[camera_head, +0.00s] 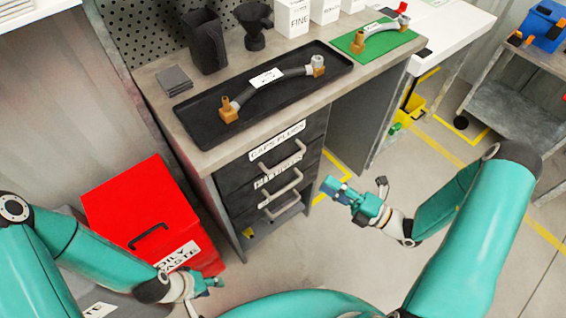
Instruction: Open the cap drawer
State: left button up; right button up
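The cap drawer is the top drawer (262,163) of the dark drawer unit under the workbench. It carries a white label reading "CAPS PLUGS" (277,141) and a grey bar handle (284,158). Its front looks flush with the unit, so it appears shut. My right gripper (355,188) is to the right of the drawers, apart from the handle, with its fingers spread and nothing seen between them. My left gripper (208,284) is low at the left, in front of the red bin and below the drawers. Its fingers are too small to read.
More drawers with handles (281,189) lie below. The red oily waste bin (145,213) stands left of the unit. On the bench (165,67), a black tray (190,113) holds a hose. Open floor (300,262) lies in front of the drawers.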

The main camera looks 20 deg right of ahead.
aim_at(288, 162)
jog(key=x, duration=1.2)
jog(key=shift+w+a+r+p, duration=0.15)
jog(key=shift+a+p, duration=0.05)
jog(key=shift+p, duration=0.2)
grip_shut()
